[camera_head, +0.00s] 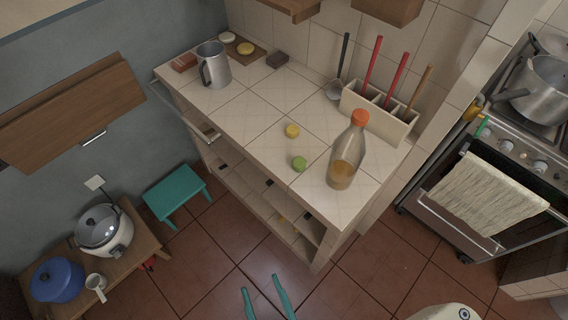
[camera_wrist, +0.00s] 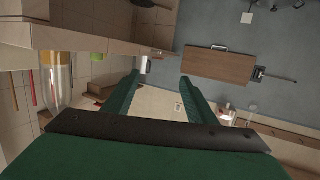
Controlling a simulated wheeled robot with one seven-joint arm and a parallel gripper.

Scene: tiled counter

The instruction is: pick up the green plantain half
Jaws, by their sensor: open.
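The green plantain half (camera_head: 299,164) is a small round green piece on the tiled counter (camera_head: 262,146), near its front edge, left of the bottle. In the wrist view, a small green patch (camera_wrist: 97,57) beside the bottle appears to be it. My gripper (camera_head: 265,284) shows teal fingers at the bottom of the head view, in front of the counter and well apart from the plantain half. In the wrist view my gripper (camera_wrist: 158,84) is open with nothing between its fingers.
A bottle (camera_head: 346,160) with an orange cap stands just right of the plantain half. A yellow piece (camera_head: 292,130) lies behind it. A utensil holder (camera_head: 378,114) stands at the back, a metal jug (camera_head: 213,66) at the far left. The counter's middle is mostly clear.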

